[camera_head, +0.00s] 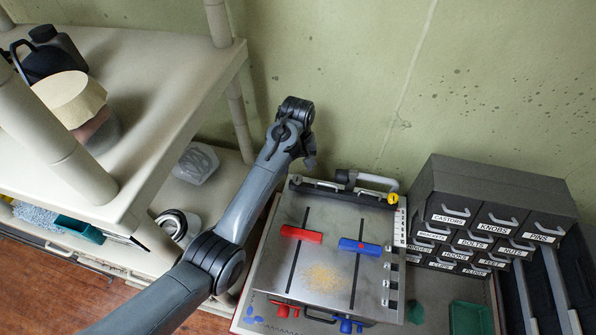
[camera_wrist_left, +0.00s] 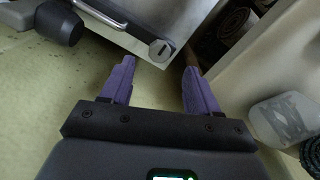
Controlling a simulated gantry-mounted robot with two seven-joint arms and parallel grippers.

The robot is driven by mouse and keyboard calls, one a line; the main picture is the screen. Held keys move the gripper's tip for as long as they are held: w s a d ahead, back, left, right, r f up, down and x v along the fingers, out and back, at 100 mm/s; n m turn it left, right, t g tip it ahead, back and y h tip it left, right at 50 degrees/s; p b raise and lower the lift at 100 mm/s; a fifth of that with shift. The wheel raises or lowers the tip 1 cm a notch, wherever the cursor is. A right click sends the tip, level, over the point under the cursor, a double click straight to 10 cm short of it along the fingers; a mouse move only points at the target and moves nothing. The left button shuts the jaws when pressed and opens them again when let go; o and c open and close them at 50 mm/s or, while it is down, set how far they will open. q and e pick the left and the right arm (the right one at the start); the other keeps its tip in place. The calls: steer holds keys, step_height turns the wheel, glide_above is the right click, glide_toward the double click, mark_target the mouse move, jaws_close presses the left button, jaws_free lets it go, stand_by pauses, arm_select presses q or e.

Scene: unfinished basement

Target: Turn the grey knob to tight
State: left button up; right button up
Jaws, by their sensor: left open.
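A dark grey round knob (camera_wrist_left: 60,22) shows at the upper left of the left wrist view. It also shows as a small dark knob (camera_head: 343,176) at the back edge of a grey metal case (camera_head: 275,265) in the head view. My left gripper (camera_wrist_left: 159,68) is open and empty, its purple fingers apart. The case's corner, with a round silver lock (camera_wrist_left: 160,50), shows between and beyond the fingertips. The knob lies left of the fingers, apart from them. In the head view my left arm ends near the wall behind the case; its fingers are hidden there. My right gripper is not in view.
The case top bears a red handle (camera_head: 301,234) and a blue handle (camera_head: 360,247). A labelled drawer cabinet (camera_head: 490,190) stands right. A beige shelf (camera_head: 150,75) stands left. The green wall (camera_head: 400,80) is close behind.

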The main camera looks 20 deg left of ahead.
mark_target(298, 177)
arm_select(q)
steer(key=shift+f+p, duration=0.55)
steer(key=shift+f, duration=2.3)
steer(key=shift+c, duration=0.3)
steer(key=c, duration=1)
